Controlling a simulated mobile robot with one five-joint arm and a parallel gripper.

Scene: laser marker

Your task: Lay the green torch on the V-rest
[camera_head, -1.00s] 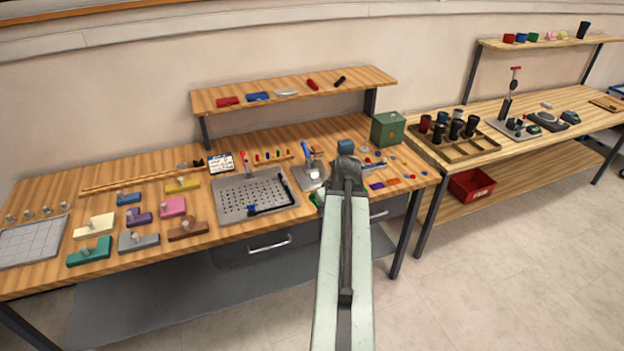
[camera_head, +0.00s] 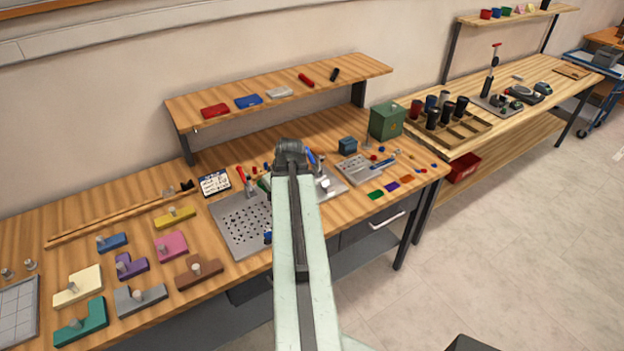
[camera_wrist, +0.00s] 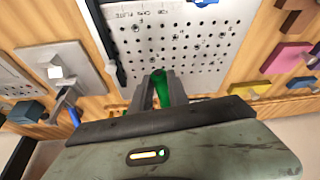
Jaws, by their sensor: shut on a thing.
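My gripper (camera_wrist: 160,78) is shut on the green torch (camera_wrist: 161,89), seen between the two fingers in the wrist view. The torch is partly hidden by my wrist. In the head view a bit of green torch (camera_head: 264,184) shows beside my arm, near the far edge of a grey perforated plate (camera_head: 232,226). In the wrist view the perforated plate (camera_wrist: 188,62) lies beyond the fingertips, with a black bar (camera_wrist: 104,40) along its left side and a blue part (camera_wrist: 203,3) at its top edge. I cannot pick out the V-rest for certain.
Coloured blocks with knobs, including a brown one (camera_head: 197,272), stand left of the plate. A metal press stand (camera_wrist: 62,70) shows at left in the wrist view. A shelf (camera_head: 290,92) overhangs the back. A green box (camera_head: 387,121) stands at right.

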